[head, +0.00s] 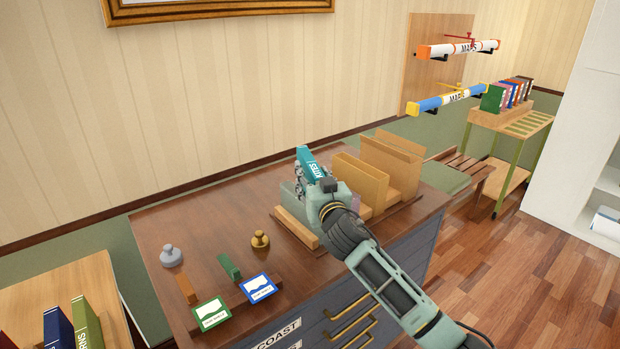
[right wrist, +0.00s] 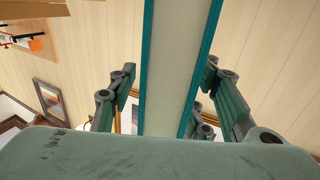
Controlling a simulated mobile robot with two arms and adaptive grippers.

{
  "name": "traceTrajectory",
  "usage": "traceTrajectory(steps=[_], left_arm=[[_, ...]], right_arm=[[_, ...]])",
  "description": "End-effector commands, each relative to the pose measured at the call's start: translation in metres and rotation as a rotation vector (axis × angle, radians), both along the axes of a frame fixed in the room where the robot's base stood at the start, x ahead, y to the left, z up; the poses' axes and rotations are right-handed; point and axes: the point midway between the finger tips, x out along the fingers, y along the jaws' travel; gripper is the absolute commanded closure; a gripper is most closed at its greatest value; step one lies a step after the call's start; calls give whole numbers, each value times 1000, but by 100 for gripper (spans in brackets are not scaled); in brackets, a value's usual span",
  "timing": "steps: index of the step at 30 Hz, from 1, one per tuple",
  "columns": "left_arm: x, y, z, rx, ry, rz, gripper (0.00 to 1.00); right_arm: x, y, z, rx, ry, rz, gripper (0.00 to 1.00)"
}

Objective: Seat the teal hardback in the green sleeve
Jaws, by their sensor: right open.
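The teal hardback (head: 309,163) stands upright at the rack on the cabinet top, with its lettered spine showing in the head view. In the right wrist view the teal hardback (right wrist: 177,65) shows end-on, with pale pages between teal covers. My right gripper (head: 302,178) is at the book. Its fingers (right wrist: 170,95) are open on either side of the book, with gaps visible. A pale green patch (head: 290,193) beside the gripper may be the green sleeve; my gripper hides most of that spot, so I cannot tell how far the book sits inside. My left gripper is not in view.
Tan sleeves (head: 359,178) stand in the rack right of my gripper. A brass stamp (head: 260,240), a grey stamp (head: 171,256) and two framed cards (head: 258,288) occupy the cabinet's left part. A green-framed cart (head: 520,125) with books stands far right.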

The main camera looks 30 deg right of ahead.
Motion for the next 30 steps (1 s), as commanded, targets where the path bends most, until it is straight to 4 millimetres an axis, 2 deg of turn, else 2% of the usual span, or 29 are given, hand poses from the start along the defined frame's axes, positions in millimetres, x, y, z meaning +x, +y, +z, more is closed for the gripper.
traceTrajectory(steps=[6,12,27,30], left_arm=[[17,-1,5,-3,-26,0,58],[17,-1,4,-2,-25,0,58],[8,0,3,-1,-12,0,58],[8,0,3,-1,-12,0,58]], right_arm=[[13,-4,0,-1,0,1,55],[13,-4,-1,0,1,0,56],[13,-4,-1,0,1,0,99],[13,-4,-1,0,1,0,100]])
